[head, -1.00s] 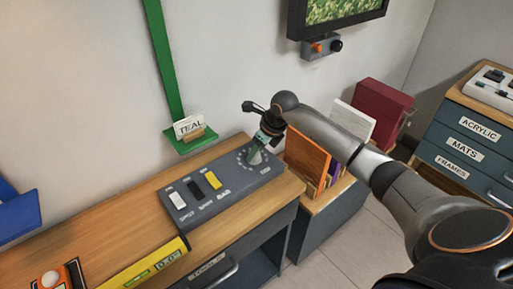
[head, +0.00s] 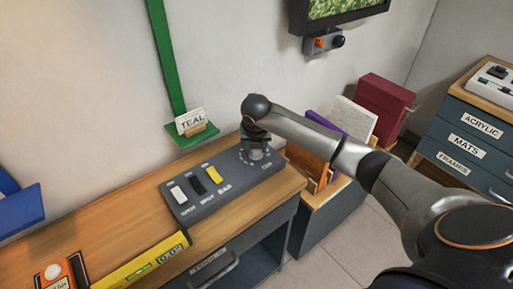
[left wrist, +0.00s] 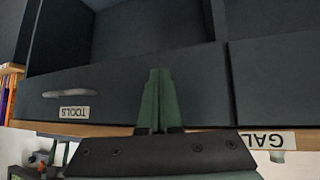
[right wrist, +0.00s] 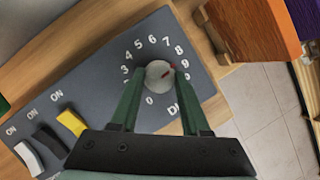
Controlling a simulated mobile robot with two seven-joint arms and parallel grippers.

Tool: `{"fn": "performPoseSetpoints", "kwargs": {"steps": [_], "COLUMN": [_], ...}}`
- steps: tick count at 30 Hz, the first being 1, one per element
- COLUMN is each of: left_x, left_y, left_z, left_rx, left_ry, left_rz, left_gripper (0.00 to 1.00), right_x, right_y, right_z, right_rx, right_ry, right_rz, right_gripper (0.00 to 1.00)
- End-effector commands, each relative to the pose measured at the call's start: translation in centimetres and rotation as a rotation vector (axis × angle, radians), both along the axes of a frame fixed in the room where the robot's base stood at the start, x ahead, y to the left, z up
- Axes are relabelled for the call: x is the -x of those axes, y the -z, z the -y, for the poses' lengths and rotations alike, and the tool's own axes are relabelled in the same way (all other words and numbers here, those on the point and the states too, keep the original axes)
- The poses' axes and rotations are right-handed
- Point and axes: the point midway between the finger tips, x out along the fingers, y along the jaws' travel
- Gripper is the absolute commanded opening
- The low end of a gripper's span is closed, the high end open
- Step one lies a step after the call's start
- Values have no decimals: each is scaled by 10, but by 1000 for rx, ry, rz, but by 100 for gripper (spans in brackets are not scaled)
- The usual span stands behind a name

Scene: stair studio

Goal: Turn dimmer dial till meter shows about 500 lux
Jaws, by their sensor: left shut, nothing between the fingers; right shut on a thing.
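The dimmer dial (right wrist: 157,80) is a round pale knob with a red mark, set in a printed number ring on a grey control panel (head: 225,200). In the right wrist view the mark points right, toward the high numbers near 8 and 9. My right gripper (head: 256,143) is over the dial, its green fingers on either side, shut on it. My left gripper (left wrist: 158,100) is shut and empty in front of a drawer front labelled TOOLS (left wrist: 120,85).
White, black and yellow switches (head: 214,175) sit on the panel left of the dial. A bin of boards (head: 330,205) is right of the bench.

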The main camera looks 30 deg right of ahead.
Motion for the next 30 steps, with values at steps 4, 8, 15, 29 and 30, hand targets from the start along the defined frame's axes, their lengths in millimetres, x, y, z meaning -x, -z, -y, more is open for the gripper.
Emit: {"fn": "performPoseSetpoints", "kwargs": {"steps": [4,8,15,29,30], "left_x": [0,0,0,0,0], "left_y": [7,11,17,23,23], "left_z": [0,0,0,0,0], "left_rx": [0,0,0,0,0], "left_ry": [0,0,0,0,0], "left_rz": [0,0,-1,-1,0], "left_gripper": [0,0,0,0,0], "right_x": [-2,-2,-3,-3,-3], "right_y": [0,0,0,0,0], "right_z": [-1,-1,-2,-2,-2], "right_rx": [0,0,-1,-1,0], "right_ry": [141,260,447,624,627], "right_rz": [4,3,3,3,2], "right_gripper": [0,0,0,0,0]}}
